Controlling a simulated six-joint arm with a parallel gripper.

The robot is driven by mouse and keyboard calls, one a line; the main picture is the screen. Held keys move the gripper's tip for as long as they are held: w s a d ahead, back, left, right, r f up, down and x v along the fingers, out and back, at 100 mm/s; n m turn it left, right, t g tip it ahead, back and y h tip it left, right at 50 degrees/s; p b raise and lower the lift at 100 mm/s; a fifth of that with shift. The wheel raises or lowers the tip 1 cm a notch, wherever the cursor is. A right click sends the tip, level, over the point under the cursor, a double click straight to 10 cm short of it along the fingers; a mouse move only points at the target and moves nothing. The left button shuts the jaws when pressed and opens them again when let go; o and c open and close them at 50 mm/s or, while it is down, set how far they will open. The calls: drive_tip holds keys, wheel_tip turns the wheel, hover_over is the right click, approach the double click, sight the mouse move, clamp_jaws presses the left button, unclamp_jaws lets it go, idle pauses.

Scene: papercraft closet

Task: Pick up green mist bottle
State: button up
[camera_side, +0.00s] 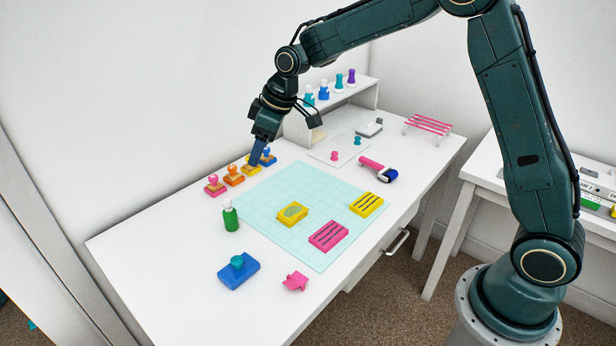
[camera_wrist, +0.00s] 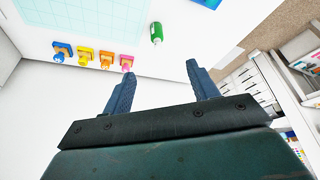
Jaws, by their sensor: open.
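The green mist bottle (camera_side: 230,216) has a white cap and stands upright on the white table, left of the cutting mat. In the wrist view the green bottle (camera_wrist: 157,33) shows beyond the fingertips, near the top middle. My gripper (camera_side: 256,163) hangs over the back part of the table, above the row of stamps and to the right of the bottle. In the wrist view my gripper (camera_wrist: 160,76) has its two blue fingers spread wide with nothing between them. The gripper and the bottle are apart.
Several knobbed stamps (camera_side: 214,187) stand in a row near the back wall. A light teal cutting mat (camera_side: 270,200) carries yellow and pink blocks. A blue block (camera_side: 238,272) and a pink piece (camera_side: 295,282) lie in front of the bottle. A shelf (camera_side: 350,92) holds small bottles.

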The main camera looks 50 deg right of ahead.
drive_tip(key=n, duration=0.1)
approach(232, 207)
drive_tip(key=r, duration=0.1)
drive_tip(key=shift+s+d+r+g+y, duration=0.1)
drive_tip(key=shift+d+r+g+y, duration=0.1)
drive_tip(key=shift+g+y, duration=0.1)
drive_tip(key=shift+a+f, duration=0.1)
drive_tip(key=x, duration=0.8)
drive_tip(key=shift+f, duration=0.15)
drive_tip(key=shift+f, duration=0.15)
drive_tip(key=shift+x, duration=2.5)
drive_tip(key=c, duration=1.1)
